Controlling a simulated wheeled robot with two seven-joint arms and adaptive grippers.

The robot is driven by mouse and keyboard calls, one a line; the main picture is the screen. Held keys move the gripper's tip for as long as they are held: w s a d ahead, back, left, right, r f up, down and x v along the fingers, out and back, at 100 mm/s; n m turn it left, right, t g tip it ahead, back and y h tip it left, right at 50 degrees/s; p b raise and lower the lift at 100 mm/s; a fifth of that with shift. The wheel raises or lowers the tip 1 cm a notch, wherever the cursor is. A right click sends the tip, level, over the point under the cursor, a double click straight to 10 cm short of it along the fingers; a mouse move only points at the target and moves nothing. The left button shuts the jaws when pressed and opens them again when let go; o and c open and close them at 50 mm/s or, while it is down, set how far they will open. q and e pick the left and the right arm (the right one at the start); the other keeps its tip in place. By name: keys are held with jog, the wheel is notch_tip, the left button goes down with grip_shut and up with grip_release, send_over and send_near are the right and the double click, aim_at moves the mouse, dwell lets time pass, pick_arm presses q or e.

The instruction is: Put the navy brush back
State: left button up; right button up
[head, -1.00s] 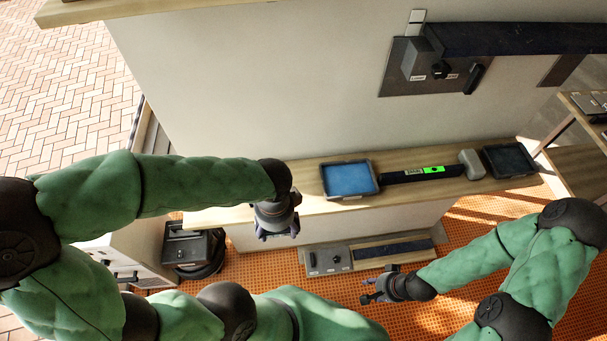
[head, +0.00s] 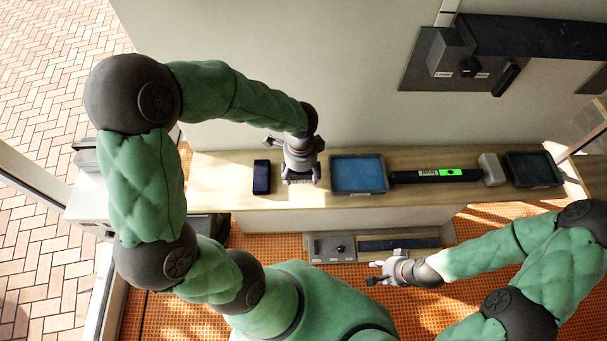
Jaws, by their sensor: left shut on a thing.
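My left gripper (head: 300,180) is over the wooden shelf, just left of the blue-filled tray (head: 359,174). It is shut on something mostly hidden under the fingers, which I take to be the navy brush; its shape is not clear. A small dark navy block (head: 262,177) stands on the shelf just left of this gripper, apart from it. My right gripper (head: 375,272) is lower right, in front of the shelf, with its fingers apart and empty.
A grey plate with a dark bar (head: 400,243) is low below. A wall-mounted panel (head: 425,70) is above.

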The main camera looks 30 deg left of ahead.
aim_at(303, 175)
pick_arm(q)
jog(key=w+f, duration=0.2)
jog(key=f, duration=0.1)
jog(key=shift+w+a+f, duration=0.2)
jog(key=shift+w+a, duration=0.15)
jog(key=shift+a, duration=0.05)
jog(key=shift+w+f+b, duration=0.1)
jog(key=shift+f+b, duration=0.35)
jog(key=shift+f, duration=1.1)
jog(key=shift+f, duration=0.1)
jog(key=o, duration=1)
